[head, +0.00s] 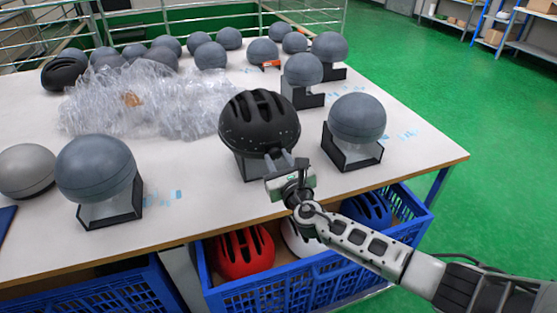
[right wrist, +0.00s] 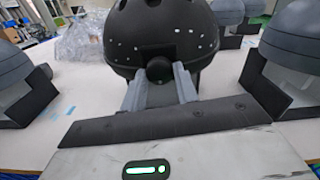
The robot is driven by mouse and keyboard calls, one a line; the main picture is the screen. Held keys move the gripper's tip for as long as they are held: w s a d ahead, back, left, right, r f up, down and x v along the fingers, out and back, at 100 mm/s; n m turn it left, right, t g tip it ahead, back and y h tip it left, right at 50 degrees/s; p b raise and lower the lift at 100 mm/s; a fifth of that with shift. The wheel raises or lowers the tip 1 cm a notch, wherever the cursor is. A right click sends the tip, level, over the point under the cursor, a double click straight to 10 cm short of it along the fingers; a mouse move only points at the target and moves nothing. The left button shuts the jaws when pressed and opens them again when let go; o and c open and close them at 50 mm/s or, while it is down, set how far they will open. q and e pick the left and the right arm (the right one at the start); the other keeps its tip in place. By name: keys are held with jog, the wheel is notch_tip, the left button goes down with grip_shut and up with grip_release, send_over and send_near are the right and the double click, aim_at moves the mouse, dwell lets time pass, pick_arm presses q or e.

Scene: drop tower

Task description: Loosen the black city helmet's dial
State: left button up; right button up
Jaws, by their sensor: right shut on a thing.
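The black city helmet (head: 258,120) sits upright on a stand on the white table, with long vent slots on top. In the right wrist view the helmet (right wrist: 160,25) fills the top middle. Its round black dial (right wrist: 159,69) is at the lower rim, facing me. My right gripper (head: 280,158) reaches in from the lower right, its fingers at the helmet's near rim. In the right wrist view the gripper (right wrist: 159,82) has its two grey fingers on either side of the dial, shut on it. My left gripper is not in view.
A grey headform (head: 357,118) on a black stand is close on the right, another (head: 96,168) on the left. Clear plastic wrap (head: 135,100) lies behind left. A blue crate (head: 290,268) with a red helmet (head: 240,250) is below the table's front edge.

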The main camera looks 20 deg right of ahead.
jog(key=o, duration=1)
jog(key=shift+r, duration=0.1)
jog(key=shift+s, duration=0.1)
jog(key=s, duration=1.5)
jog(key=shift+s+d, duration=0.3)
jog(key=shift+s, duration=0.1)
